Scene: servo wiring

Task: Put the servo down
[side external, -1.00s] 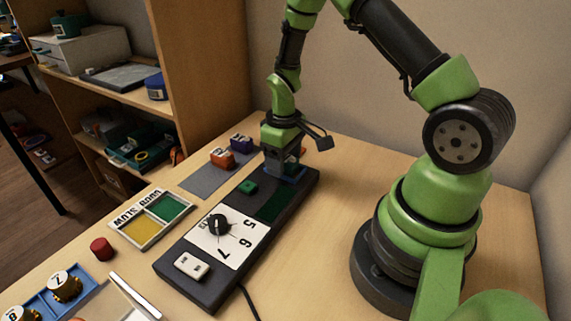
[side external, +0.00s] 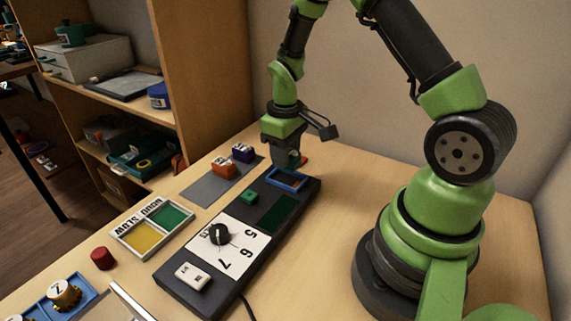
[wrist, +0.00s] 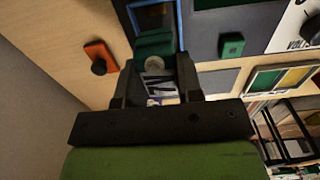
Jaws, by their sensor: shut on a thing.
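My gripper (side external: 287,158) is shut on a servo (wrist: 155,45) with a dark green end, a grey disc and a pale printed label in the wrist view. In the side view the fingers mostly hide the servo. It is held above the table, just beyond the far end of the dark board. A blue frame (side external: 287,179) on that end of the board is empty; it also shows in the wrist view (wrist: 180,25), beside the servo. An orange servo (side external: 223,167) and a purple servo (side external: 243,153) stand on the grey mat (side external: 207,185).
The dark board (side external: 190,293) carries a small green block (side external: 249,196), a black dial (side external: 220,234) and a white switch (side external: 191,277). An orange piece with a black knob (wrist: 98,55) lies near my gripper. A yellow-green tray (side external: 150,236) and red cylinder (side external: 103,258) stand left.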

